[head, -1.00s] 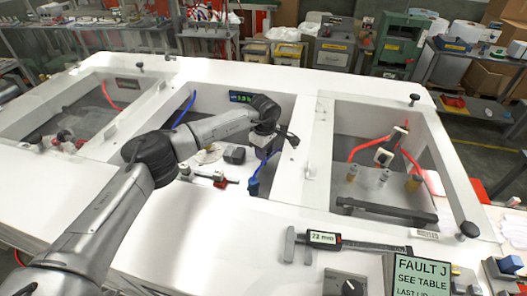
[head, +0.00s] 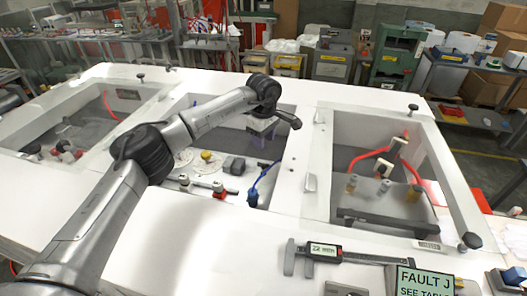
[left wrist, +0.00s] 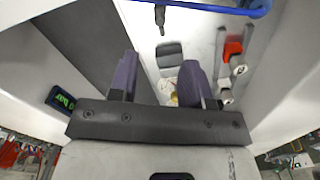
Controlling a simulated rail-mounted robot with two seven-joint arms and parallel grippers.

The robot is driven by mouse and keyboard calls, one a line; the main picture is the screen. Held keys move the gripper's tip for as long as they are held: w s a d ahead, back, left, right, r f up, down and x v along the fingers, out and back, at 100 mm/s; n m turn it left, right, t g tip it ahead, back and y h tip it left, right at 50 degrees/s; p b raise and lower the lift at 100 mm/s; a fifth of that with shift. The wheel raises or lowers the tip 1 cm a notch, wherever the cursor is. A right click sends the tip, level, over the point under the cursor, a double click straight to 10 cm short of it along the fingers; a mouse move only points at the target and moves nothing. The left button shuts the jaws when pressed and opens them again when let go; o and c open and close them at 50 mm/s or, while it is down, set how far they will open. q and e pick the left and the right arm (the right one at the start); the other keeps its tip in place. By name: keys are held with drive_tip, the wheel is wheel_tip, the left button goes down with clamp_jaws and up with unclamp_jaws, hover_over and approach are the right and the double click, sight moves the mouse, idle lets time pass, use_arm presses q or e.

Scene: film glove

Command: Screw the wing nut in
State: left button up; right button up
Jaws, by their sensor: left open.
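I cannot pick out a wing nut for certain. In the head view a small yellow knob (head: 207,156) stands on a pale disc in the middle bay. My left gripper (left wrist: 158,72) is open, with its two dark fingers well apart and nothing seen held between them. In the head view my left gripper (head: 262,128) hangs over the back right part of that bay, to the right of the yellow knob. In the left wrist view a pale tan round part shows beyond the fingers, partly hidden by one of them. My right gripper is not in view.
The middle bay also holds a dark grey block (head: 234,166), red-topped fittings (head: 218,189) and a blue hose (head: 264,180). White walls (head: 292,160) divide the bays. The right bay has red hoses and several cylinders. A caliper (head: 340,254) and a sign (head: 424,281) lie in front.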

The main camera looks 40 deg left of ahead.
use_arm(q)
drive_tip(key=shift+r, duration=1.9)
